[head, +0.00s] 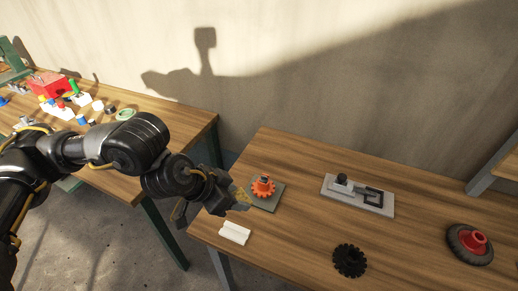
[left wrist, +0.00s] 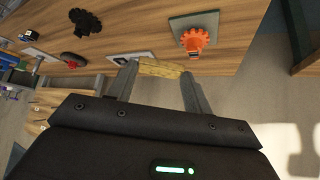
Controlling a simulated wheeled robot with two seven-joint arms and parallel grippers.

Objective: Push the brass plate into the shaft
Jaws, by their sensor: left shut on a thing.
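My left gripper (head: 226,198) is shut on the brass plate (head: 241,197), a small yellowish piece at its fingertips. In the left wrist view the brass plate (left wrist: 160,70) lies across between the two fingers. An orange toothed part (head: 263,187) with a grey piece on top stands on a grey square base (head: 275,203), just right of the gripper. It also shows in the left wrist view (left wrist: 194,41), above and right of the plate, apart from it. I cannot make out a shaft opening. My right gripper is not in view.
A white block (head: 235,232) lies near the table's left edge. A grey board with a black slotted track (head: 372,197), a black gear (head: 349,261) and a red-hubbed wheel (head: 470,244) are farther right. A second table (head: 190,126) with coloured blocks stands at left, across a gap.

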